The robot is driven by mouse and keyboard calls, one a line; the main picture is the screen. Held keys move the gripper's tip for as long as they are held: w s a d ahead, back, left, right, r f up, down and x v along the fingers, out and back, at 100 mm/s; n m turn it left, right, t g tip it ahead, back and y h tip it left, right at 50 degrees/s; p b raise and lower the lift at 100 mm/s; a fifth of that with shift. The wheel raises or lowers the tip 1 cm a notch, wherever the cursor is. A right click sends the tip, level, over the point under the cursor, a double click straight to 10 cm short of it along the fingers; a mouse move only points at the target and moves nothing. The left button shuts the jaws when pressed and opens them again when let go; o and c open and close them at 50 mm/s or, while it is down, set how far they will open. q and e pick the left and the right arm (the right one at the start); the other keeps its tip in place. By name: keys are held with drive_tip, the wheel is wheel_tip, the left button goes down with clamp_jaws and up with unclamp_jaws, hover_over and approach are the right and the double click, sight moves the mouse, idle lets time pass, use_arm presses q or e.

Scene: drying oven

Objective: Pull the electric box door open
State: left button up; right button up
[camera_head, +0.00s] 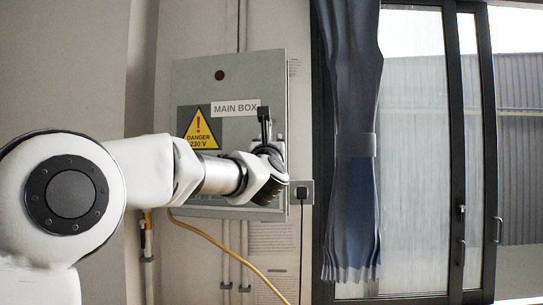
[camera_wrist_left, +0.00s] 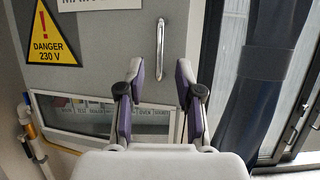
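The grey electric box (camera_head: 240,85) is on the wall, with a "MAIN BOX" label and a yellow danger sign (camera_head: 199,128) on its door. The door looks shut. In the left wrist view the door (camera_wrist_left: 110,50) has a shiny vertical bar handle (camera_wrist_left: 160,48) and a window panel low down. My left gripper (camera_head: 266,148) is in front of the door's right part and hides the handle in the head view. In the left wrist view the gripper (camera_wrist_left: 158,88) is open, its fingers apart on either side of the handle's lower end, with nothing between them. My right gripper is out of view.
A dark blue curtain (camera_head: 352,200) hangs right of the box, beside glazed sliding doors (camera_head: 415,160). A wall socket (camera_head: 301,192) with a black cable is at the box's lower right. A yellow cable (camera_head: 225,250) and pipes run below the box.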

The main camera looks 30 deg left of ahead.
sight(271, 133)
use_arm(q)
drive_tip(key=shift+w+a+r+p, duration=0.1)
drive_tip(key=shift+r+p, duration=0.8)
drive_tip(key=shift+p, duration=0.15)
drive_tip(key=p+x, duration=0.2)
drive_tip(key=x, duration=0.1)
drive_tip(key=f+p+x, duration=0.1)
drive_tip(key=x, duration=0.2)
drive_tip(key=shift+w+a+f+p, duration=0.15)
drive_tip(key=shift+w+p, duration=0.1)
drive_tip(key=shift+p, duration=0.15)
drive_tip(key=shift+s, duration=0.2)
drive_tip(key=c, duration=0.5)
drive_tip(key=shift+w, duration=0.1)
clamp_jaws()
